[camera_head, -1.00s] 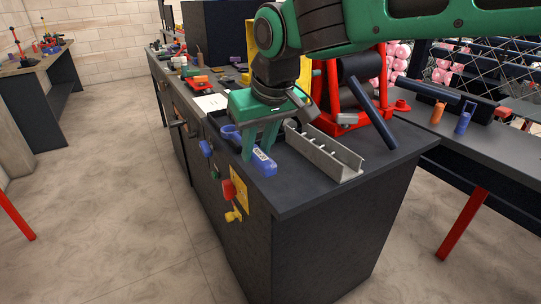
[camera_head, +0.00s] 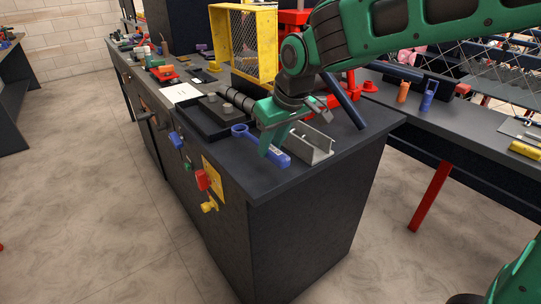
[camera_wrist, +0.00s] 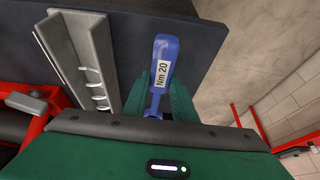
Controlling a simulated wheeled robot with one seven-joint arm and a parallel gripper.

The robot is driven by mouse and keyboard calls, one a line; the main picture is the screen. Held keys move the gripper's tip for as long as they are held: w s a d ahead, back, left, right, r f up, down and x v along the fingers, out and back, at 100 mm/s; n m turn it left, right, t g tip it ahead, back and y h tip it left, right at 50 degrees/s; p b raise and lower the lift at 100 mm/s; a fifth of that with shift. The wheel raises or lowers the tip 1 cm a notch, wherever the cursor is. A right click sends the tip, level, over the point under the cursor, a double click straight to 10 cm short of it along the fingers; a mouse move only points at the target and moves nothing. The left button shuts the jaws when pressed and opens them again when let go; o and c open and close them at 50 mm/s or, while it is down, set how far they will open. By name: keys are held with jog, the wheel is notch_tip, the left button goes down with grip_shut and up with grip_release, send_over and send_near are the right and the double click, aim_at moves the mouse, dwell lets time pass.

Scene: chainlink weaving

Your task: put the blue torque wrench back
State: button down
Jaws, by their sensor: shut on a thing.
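The blue torque wrench (camera_head: 281,158) is at the front end of the dark bench top, with its ring end to the left and its labelled handle to the right. In the wrist view the wrench (camera_wrist: 163,58) shows its "Nm 20" label. My green gripper (camera_head: 268,147) is shut on the wrench, its fingers on both sides of the shaft just below the handle in the wrist view (camera_wrist: 157,105). I cannot tell whether the wrench touches the bench. A grey metal channel with notches (camera_head: 318,150) lies close beside it; it also shows in the wrist view (camera_wrist: 90,55).
A dark tray with cylindrical parts (camera_head: 205,120) lies behind the wrench. A red stand (camera_head: 342,106) with a dark bar and a yellow mesh guard (camera_head: 240,42) stand farther back. Coloured knobs (camera_head: 202,180) stick out of the bench side. The floor at left is clear.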

jog(key=shift+f, duration=1.9)
jog(key=c, duration=1.5)
grip_release()
jog(key=shift+o, duration=0.2)
jog(key=v, duration=1)
jog(key=shift+s+a+r, duration=0.1)
jog(key=shift+s+r, duration=0.15)
jog(key=shift+s, duration=0.2)
